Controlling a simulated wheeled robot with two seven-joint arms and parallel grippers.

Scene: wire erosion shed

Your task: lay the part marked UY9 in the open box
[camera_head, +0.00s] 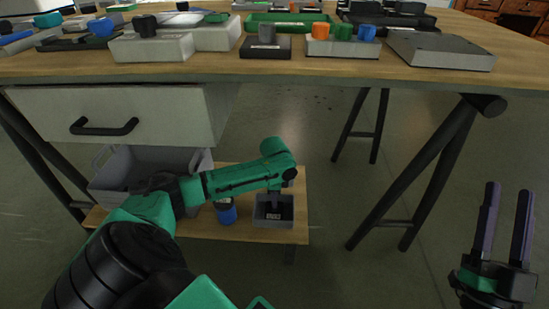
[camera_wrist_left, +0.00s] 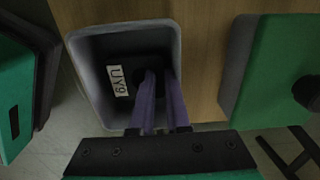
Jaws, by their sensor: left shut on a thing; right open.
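The part marked UY9 (camera_wrist_left: 118,82) is a dark piece with a white label and a dark knob. It is inside the open box (camera_wrist_left: 83,72), a small grey bin, which also shows in the head view (camera_head: 262,222) on the low wooden shelf. My left gripper (camera_wrist_left: 164,78) reaches down into the box and is shut on the part's knob; in the head view its fingers (camera_head: 274,197) are small and dark. Whether the part touches the box floor is hard to tell. My right gripper (camera_head: 506,190) is open and empty at the lower right.
A blue and dark container (camera_head: 226,212) stands just left of the box. A larger grey crate (camera_head: 125,180) is further left. The wooden tabletop (camera_head: 330,73) with several knobbed parts is above, with a drawer (camera_head: 110,115) under it. Black trestle legs (camera_head: 415,165) stand to the right.

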